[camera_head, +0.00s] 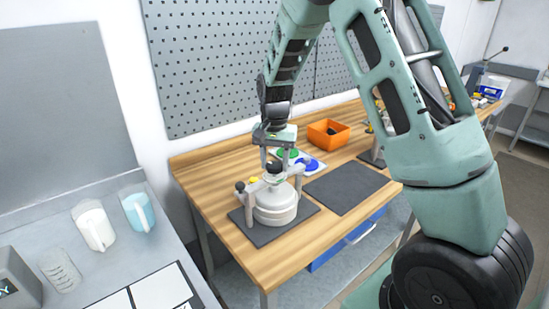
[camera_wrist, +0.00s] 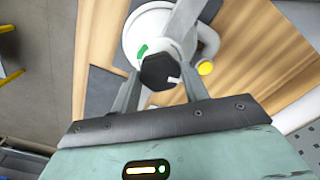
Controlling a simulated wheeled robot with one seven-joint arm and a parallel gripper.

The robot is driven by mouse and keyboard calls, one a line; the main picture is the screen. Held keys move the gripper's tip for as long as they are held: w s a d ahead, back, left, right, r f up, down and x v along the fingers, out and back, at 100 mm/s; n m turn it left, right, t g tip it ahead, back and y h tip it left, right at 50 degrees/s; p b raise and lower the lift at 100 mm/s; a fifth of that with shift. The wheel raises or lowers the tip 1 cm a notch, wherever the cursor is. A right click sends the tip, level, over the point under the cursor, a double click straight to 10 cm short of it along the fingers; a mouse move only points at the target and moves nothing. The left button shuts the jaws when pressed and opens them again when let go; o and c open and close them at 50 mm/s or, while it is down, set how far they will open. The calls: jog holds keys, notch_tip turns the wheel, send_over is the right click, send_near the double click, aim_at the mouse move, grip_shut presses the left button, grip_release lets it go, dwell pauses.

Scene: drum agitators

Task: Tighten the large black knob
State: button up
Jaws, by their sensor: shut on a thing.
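The large black knob (camera_wrist: 160,72) is a dark, many-sided cap with a white mark at its right edge, on top of the white drum agitator. In the wrist view my gripper (camera_wrist: 162,78) has one finger on each side of the knob, shut on it. In the head view my gripper (camera_head: 276,162) points down over the agitator (camera_head: 275,208), and the knob (camera_head: 274,166) shows between its fingers. The agitator stands upright on a dark mat. A yellow knob (camera_wrist: 206,68) sits on its side arm in the wrist view.
The agitator's dark mat (camera_head: 262,234) lies at the near left of the wooden table (camera_head: 215,176). A second dark mat (camera_head: 345,188) to the right is largely bare. Green and blue discs (camera_head: 305,162) and an orange bin (camera_head: 328,133) stand behind. A pegboard (camera_head: 215,65) rises at the back.

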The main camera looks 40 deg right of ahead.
jog(key=m, duration=0.1)
jog(key=m+p, duration=0.1)
jog(key=m, duration=0.1)
jog(key=shift+w+r+m+p, duration=0.1)
jog(key=shift+r+m+p, duration=0.15)
jog(key=shift+m+p, duration=0.15)
jog(key=m+p, duration=0.2)
jog(key=m, duration=0.1)
jog(key=shift+m, duration=0.3)
jog(key=m+p, duration=0.2)
jog(key=m, duration=0.1)
jog(key=shift+r+m, duration=0.1)
jog(key=shift+m, duration=0.3)
jog(key=m+p, duration=0.2)
jog(key=m, duration=0.1)
jog(key=shift+d+m+p, duration=0.1)
jog(key=shift+m+p, duration=0.2)
jog(key=m+p, duration=0.4)
jog(key=m, duration=0.1)
jog(key=m+p, duration=0.2)
jog(key=m, duration=0.2)
jog(key=shift+m+p, duration=0.3)
jog(key=shift+m, duration=0.1)
